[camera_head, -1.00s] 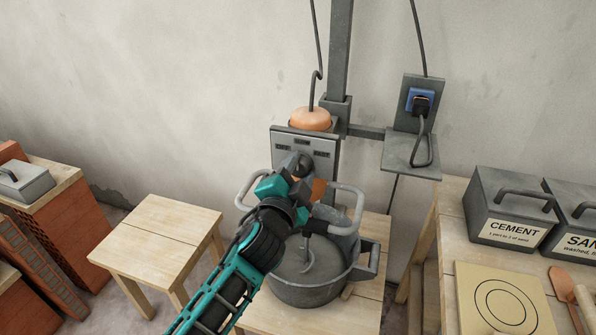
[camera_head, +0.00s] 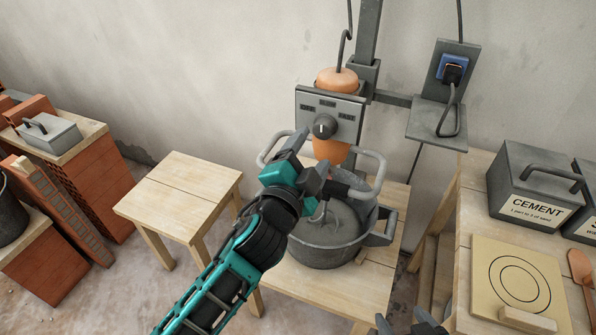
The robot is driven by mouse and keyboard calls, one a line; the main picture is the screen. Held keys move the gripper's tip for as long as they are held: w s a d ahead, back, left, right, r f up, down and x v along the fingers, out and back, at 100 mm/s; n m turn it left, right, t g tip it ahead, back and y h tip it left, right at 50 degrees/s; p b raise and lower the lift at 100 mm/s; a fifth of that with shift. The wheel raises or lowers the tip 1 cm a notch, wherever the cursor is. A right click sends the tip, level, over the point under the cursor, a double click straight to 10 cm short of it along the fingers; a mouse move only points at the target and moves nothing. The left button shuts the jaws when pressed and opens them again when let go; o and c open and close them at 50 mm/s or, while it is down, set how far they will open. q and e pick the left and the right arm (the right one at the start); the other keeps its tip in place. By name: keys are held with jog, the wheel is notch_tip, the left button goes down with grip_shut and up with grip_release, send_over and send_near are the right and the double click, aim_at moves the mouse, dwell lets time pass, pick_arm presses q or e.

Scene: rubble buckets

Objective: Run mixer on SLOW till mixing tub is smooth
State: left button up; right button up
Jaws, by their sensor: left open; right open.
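The mixer has an orange body (camera_head: 336,80) with a grey control panel (camera_head: 350,108) on its front. My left gripper (camera_head: 318,160) is open and empty, just below the knob, in front of the mixer's handles. My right gripper (camera_head: 405,322) is open, only its tips showing at the bottom edge.
A cement box (camera_head: 536,188) and a board with rings (camera_head: 510,285) are on the right table. A bare wooden stool (camera_head: 180,195) and bricks (camera_head: 100,185) are on the left.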

pick_arm(q)
jog(key=v, duration=0.6)
dwell(0.6)
jog(key=s+a+f+n+g+y, duration=0.1)
jog(key=s+a+f+n+g, duration=0.2)
jog(key=s+a+f+n, duration=0.3)
jog(key=s+a+f+n+g+y, duration=0.2)
jog(key=s+a+f+n, duration=0.4)
jog(key=f, duration=1.1)
jog(key=shift+s+a+g+y, duration=0.3)
jog(key=shift+s+a+g, duration=0.4)
jog(key=shift+s+a, duration=0.4)
jog(key=shift+f, duration=0.1)
dwell(1.5)
